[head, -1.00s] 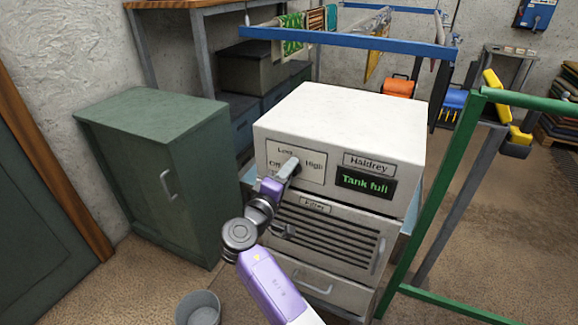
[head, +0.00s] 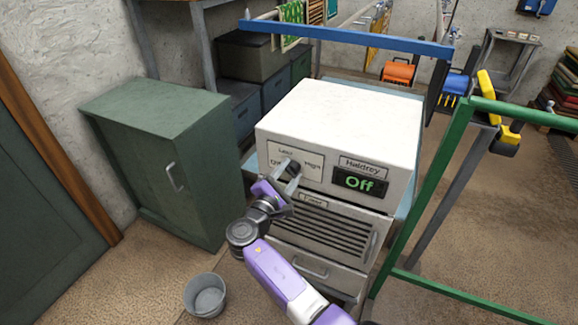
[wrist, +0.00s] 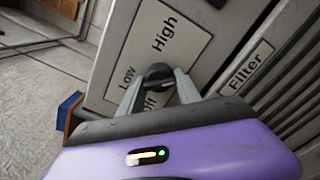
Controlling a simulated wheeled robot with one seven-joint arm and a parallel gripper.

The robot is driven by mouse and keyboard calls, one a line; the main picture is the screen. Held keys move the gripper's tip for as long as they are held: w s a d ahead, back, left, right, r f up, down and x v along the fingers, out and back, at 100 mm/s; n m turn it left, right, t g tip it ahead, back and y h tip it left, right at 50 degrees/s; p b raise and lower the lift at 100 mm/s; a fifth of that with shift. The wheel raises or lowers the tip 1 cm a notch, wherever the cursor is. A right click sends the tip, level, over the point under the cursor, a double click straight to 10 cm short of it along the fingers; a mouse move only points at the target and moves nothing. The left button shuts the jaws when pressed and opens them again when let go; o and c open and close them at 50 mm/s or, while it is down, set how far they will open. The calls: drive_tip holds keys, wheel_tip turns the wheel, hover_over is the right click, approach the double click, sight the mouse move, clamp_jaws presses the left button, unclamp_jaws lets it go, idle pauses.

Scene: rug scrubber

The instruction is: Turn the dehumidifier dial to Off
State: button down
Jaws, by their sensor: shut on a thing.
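The dehumidifier (head: 345,115) is a white box with a dial panel at its upper left front. Its display (head: 360,183) reads "Off" in green. The black dial (wrist: 158,76) sits on a panel (wrist: 180,28) marked Low, High and Off; the Off label is partly hidden by my gripper. In the wrist view, my gripper (wrist: 160,88) has its two grey fingers on either side of the dial, shut on it. The gripper also shows in the head view (head: 288,178), in front of the panel. The exact pointer direction of the dial is hard to make out.
A green cabinet (head: 165,150) stands to the left. A grey bucket (head: 205,295) is on the floor at front left. A green rail frame (head: 440,190) stands close on the right. The filter grille (head: 325,232) lies below the dial.

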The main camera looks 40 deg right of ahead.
drive_tip(key=shift+a+n+p, duration=0.1)
drive_tip(key=shift+n+p, duration=1)
drive_tip(key=shift+n, duration=0.6)
drive_tip(key=shift+f, duration=0.15)
drive_tip(key=c, duration=0.8)
unclamp_jaws()
drive_tip(key=shift+c, duration=0.2)
drive_tip(key=v, duration=0.7)
drive_tip(key=shift+s+a+b, duration=0.15)
drive_tip(key=shift+a+b, duration=0.2)
drive_tip(key=shift+b, duration=0.05)
